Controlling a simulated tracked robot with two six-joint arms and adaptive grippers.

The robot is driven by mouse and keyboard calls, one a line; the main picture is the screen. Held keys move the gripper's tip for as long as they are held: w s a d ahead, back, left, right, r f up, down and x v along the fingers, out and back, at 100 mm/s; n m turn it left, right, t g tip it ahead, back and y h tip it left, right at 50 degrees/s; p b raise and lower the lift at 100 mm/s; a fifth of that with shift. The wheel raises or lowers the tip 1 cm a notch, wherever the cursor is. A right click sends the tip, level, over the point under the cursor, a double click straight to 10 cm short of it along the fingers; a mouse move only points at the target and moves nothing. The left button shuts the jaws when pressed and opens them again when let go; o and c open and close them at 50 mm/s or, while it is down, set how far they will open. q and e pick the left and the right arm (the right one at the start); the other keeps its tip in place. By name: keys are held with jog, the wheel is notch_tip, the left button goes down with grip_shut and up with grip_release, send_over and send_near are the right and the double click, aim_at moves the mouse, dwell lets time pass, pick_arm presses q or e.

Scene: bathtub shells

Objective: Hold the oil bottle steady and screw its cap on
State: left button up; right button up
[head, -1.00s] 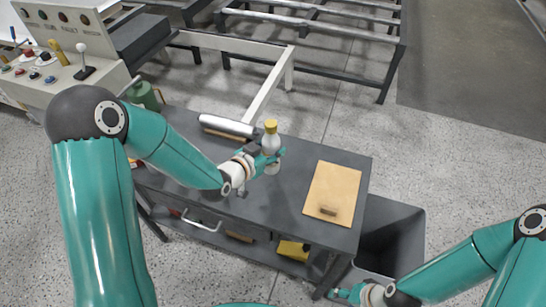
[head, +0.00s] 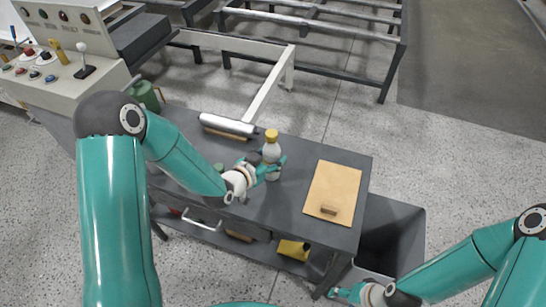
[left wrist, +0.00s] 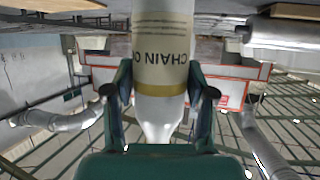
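The oil bottle (head: 272,154) is pale and upright over the dark bench, with a yellow cap (head: 271,135) at its top. I cannot tell how tightly the cap sits, or whether the bottle's base touches the bench. My left gripper (head: 275,167) is shut on the bottle's body from the left. In the left wrist view the fingers of my left gripper (left wrist: 163,90) flank the bottle (left wrist: 162,65), whose label reads "CHAIN O"; its neck points down in the picture and the cap is hidden. My right gripper (head: 342,293) is low, right of the bench, too small to read.
The bench top (head: 290,200) is clear between bottle and tan board (head: 333,188), which bears a small brown block (head: 329,210). A silver roller (head: 228,125) lies behind the bottle. A green can (head: 146,96) stands at far left. A grey bin (head: 395,235) is right of the bench.

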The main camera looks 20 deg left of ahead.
pick_arm(q)
jog(key=shift+o, duration=1)
jog(key=shift+s+r, duration=0.1)
jog(key=shift+r, duration=0.05)
jog(key=b+v, duration=0.1)
jog(key=v, duration=0.4)
jog(key=shift+s+a, duration=0.15)
jog(key=shift+s, duration=0.15)
jog(key=p, duration=1.3)
send_near(266, 160)
jog(key=shift+w, duration=0.1)
jog(key=shift+d, duration=0.2)
